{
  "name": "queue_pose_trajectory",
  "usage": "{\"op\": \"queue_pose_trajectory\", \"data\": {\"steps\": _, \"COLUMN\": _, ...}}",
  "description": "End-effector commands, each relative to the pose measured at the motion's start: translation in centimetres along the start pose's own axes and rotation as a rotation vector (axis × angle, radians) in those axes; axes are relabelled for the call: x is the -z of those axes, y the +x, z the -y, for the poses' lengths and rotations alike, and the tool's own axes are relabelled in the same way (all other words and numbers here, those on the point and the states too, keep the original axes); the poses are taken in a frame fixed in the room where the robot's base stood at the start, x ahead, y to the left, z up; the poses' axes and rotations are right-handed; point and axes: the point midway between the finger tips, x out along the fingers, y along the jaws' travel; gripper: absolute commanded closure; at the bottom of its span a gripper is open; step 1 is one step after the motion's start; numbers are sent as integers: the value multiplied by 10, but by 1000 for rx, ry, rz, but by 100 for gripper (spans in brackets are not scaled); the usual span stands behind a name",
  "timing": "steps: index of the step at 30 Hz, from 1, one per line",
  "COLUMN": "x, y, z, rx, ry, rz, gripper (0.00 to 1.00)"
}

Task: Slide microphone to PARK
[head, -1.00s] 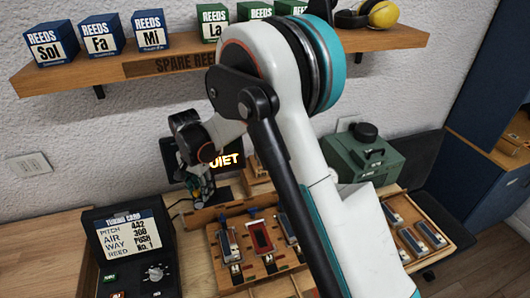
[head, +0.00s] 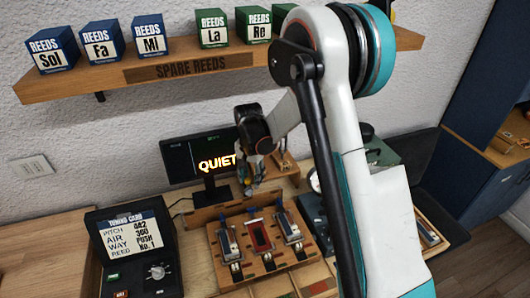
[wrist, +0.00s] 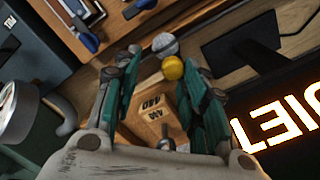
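The wrist view shows a round silver head (wrist: 165,44), which looks like the microphone, with a yellow ball (wrist: 172,68) just beside it. Both appear between and just beyond the fingertips. A wooden block with small labels (wrist: 140,125) lies under the fingers; its lettering is too small and turned to read as PARK. My gripper (wrist: 158,68) is open, its two teal fingers apart, with no contact visible. In the head view my gripper (head: 250,188) hangs in front of the monitor, above the wooden reed tray's back edge. The microphone is not clear in the head view.
The monitor (head: 208,163) reading QUIET stands close behind my gripper. A wooden tray (head: 205,215) with several reeds is in front. The tuning card box (head: 132,245) is at left. A shelf (head: 60,85) with reed boxes runs above. My arm hides part of the right side.

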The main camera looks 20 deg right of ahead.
Motion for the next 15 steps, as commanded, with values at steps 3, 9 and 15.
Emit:
{"op": "queue_pose_trajectory", "data": {"steps": 3, "x": 20, "y": -6, "z": -16, "rx": 0, "ry": 10, "rz": -11, "gripper": 61}}
{"op": "queue_pose_trajectory", "data": {"steps": 9, "x": 15, "y": -44, "z": -13, "rx": 0, "ry": 5, "rz": -7, "gripper": 61}}
{"op": "queue_pose_trajectory", "data": {"steps": 15, "x": 14, "y": -80, "z": -13, "rx": 0, "ry": 4, "rz": -5, "gripper": 61}}
